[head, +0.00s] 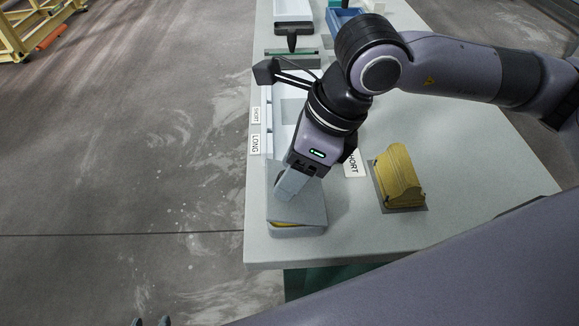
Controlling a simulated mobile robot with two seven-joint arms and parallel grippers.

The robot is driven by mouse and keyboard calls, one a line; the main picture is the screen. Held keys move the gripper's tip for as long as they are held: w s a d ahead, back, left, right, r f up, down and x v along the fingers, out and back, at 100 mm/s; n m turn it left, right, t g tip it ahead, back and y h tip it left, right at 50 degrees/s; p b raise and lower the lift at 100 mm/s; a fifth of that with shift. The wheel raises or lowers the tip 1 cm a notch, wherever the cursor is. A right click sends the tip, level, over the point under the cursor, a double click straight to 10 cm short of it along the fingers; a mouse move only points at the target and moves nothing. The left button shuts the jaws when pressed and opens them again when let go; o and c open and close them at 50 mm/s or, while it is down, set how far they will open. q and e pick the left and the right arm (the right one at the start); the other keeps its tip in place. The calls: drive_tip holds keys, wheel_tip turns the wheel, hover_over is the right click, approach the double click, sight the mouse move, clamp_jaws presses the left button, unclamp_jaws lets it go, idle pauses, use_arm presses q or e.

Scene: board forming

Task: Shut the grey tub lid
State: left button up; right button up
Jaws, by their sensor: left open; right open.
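The grey tub (296,231) stands near the front left corner of the table. Its grey lid (311,208) lies over it, tilted slightly, with a thin strip of yellow showing between lid and tub at the front. My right gripper (287,187) points down at the lid from above, its pale fingers at or just over the lid's left part. I cannot tell whether they touch. It holds nothing that I can see, and it hides the back of the lid. Two dark tips of my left gripper (151,321) show apart at the bottom edge, over the floor, away from the tub.
A yellow moulded block (397,176) stands on a grey plate right of the tub. White and blue trays (293,10) are at the far end. The table's front right is clear.

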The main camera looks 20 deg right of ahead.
sight(280, 174)
drive_tip(key=shift+a+f, duration=0.15)
drive_tip(key=shift+f, duration=0.25)
clamp_jaws()
drive_tip(key=shift+w+a+f+g+h+b, duration=0.15)
drive_tip(key=shift+a+f+h+b, duration=0.2)
drive_tip(key=shift+h+b, duration=0.25)
drive_tip(key=shift+w+a+f+g+h+b, duration=0.15)
drive_tip(key=shift+a+f+h+b, duration=0.2)
drive_tip(key=shift+h+b, duration=0.25)
drive_tip(key=shift+f+b, duration=0.15)
drive_tip(key=shift+b, duration=0.15)
drive_tip(key=shift+a+f+h, duration=0.15)
drive_tip(key=shift+h, duration=0.35)
